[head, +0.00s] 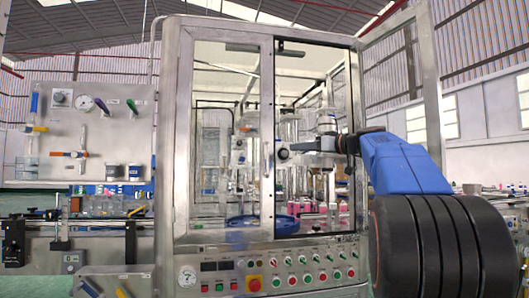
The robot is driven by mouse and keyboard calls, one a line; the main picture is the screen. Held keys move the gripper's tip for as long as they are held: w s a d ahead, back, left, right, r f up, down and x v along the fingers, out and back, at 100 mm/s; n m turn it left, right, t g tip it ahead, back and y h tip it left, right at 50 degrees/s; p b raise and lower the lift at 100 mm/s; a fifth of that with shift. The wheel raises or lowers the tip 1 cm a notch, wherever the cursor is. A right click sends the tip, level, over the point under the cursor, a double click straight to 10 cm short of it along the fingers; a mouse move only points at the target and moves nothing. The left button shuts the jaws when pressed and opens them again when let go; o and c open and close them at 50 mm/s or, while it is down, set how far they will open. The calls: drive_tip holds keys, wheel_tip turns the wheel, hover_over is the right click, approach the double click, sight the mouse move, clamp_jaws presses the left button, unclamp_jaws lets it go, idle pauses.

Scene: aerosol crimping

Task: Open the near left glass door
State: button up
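The near left glass door (183,130) is a tall steel-framed pane on the front of the machine cabinet. It looks shut, flush with the cabinet front. A slim vertical handle (267,160) shows on its right stile. My blue arm comes in from the right, across the front of the right-hand bay. My gripper (284,153) points left, with its tip close to the right stile and handle of the left door. The fingers are small and seen end-on against the clutter behind. I cannot tell whether they touch the handle or how far apart they are.
A steel door frame (431,85) stands swung outward at the right, beside my arm. A control panel (265,272) with buttons and a red emergency stop runs below the doors. A grey panel (90,130) with gauges and fittings stands at the left.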

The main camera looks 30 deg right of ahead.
drive_tip(key=x, duration=1.6)
drive_tip(key=shift+w, duration=0.35)
drive_tip(key=shift+a+f, duration=0.1)
clamp_jaws()
